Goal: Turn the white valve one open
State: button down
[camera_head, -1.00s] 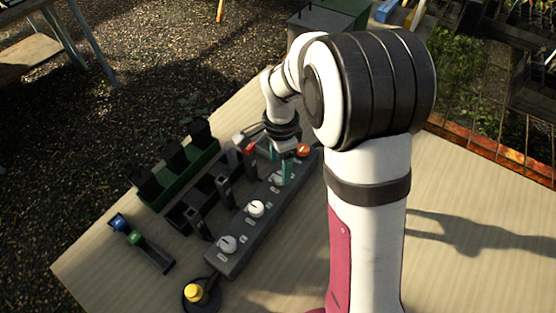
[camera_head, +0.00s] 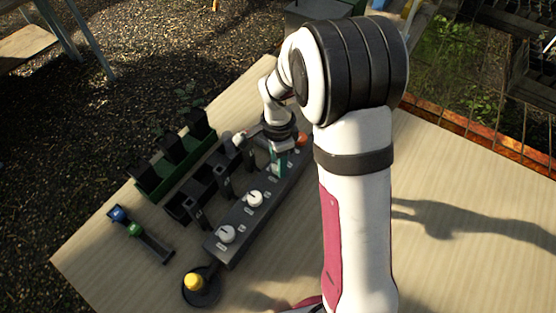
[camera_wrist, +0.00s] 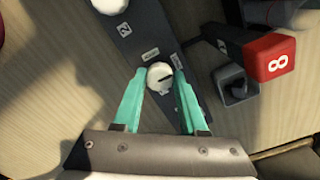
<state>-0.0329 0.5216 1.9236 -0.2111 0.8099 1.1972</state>
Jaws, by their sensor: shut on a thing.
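A white round valve knob (camera_wrist: 160,77) with a dark mark sits on the dark grey valve panel (camera_wrist: 142,36) in the wrist view. My gripper (camera_wrist: 160,72) has its two teal fingertips at either side of this knob and is shut on it. Two other white knobs, a middle one (camera_head: 254,198) and a near one (camera_head: 227,234), are on the same panel.
An orange knob (camera_head: 301,139) is at the panel's far end. Close beside the panel stand dark holders (camera_head: 196,207) and a red block marked 8 (camera_wrist: 268,56). A yellow button (camera_head: 193,281) is at the near end. The table right of my arm is clear.

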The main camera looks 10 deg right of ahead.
jog(key=shift+n, duration=0.4)
jog(key=n, duration=0.3)
jog(key=shift+n, duration=0.4)
jog(key=n, duration=0.9)
jog(key=shift+s, duration=0.1)
jog(key=n, duration=0.4)
jog(key=shift+d, duration=0.1)
jog(key=shift+n, duration=0.3)
jog(key=shift+c, duration=2.2)
grip_release()
